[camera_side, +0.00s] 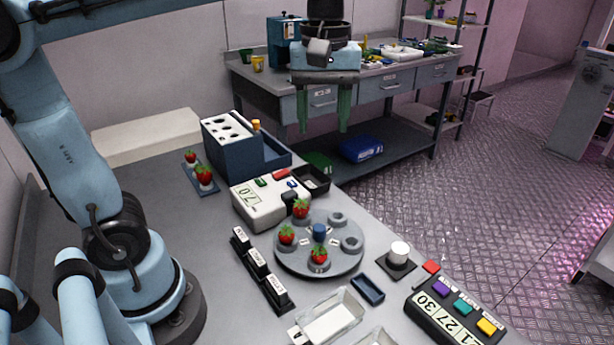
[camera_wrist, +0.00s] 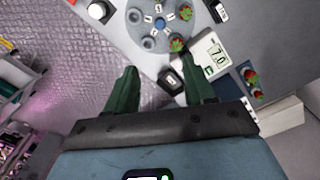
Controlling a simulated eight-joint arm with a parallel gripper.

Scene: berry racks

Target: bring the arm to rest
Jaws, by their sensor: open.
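My gripper (camera_side: 326,108) hangs in the air above the far side of the work table, its two green fingers pointing down and wide apart with nothing between them. In the wrist view the fingers of my gripper (camera_wrist: 161,92) are also apart and empty. Below and nearer the side camera is a round grey turntable (camera_side: 345,266) with a blue hub. Strawberries sit on several of its seats, one of them a near strawberry (camera_side: 319,254); other seats are empty. A strawberry (camera_side: 204,175) and another one (camera_side: 191,156) stand on a small blue rack (camera_side: 206,189).
A white device (camera_side: 252,213) reading 7.0, a dark blue box (camera_side: 219,163), a black cup (camera_side: 313,180), clear trays (camera_side: 330,317), a white knob (camera_side: 400,250) and a button panel (camera_side: 440,309) occupy the table (camera_side: 222,281). A workbench (camera_side: 268,83) stands behind.

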